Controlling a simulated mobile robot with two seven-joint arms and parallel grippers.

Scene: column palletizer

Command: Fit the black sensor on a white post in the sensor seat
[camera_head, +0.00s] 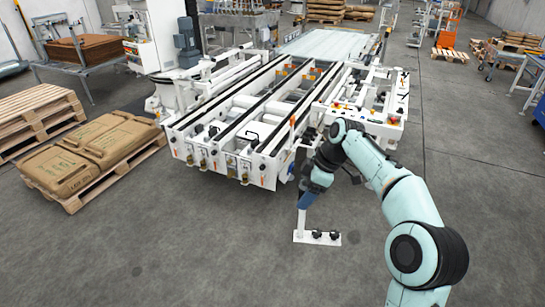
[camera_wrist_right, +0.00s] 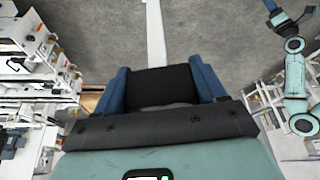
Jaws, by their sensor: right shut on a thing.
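My right gripper (camera_head: 305,198) reaches down in front of the machine, its blue fingers closed. In the right wrist view the two blue fingers (camera_wrist_right: 166,84) hold the black sensor (camera_wrist_right: 165,86) between them. A white post (camera_wrist_right: 155,40) runs out beyond it. In the head view the post (camera_head: 301,224) hangs below the fingers, nearly upright. At its lower end is a flat white plate (camera_head: 304,237) with two black knobs. I cannot make out the sensor seat for certain. My left arm shows small in the wrist view; its gripper (camera_wrist_right: 272,8) is too small to read.
The white conveyor machine (camera_head: 262,172) stands just behind my right gripper, with an orange-tipped white upright (camera_head: 292,135) at its front right. Pallets with brown sacks (camera_head: 95,150) lie at the left. The grey floor in front is clear.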

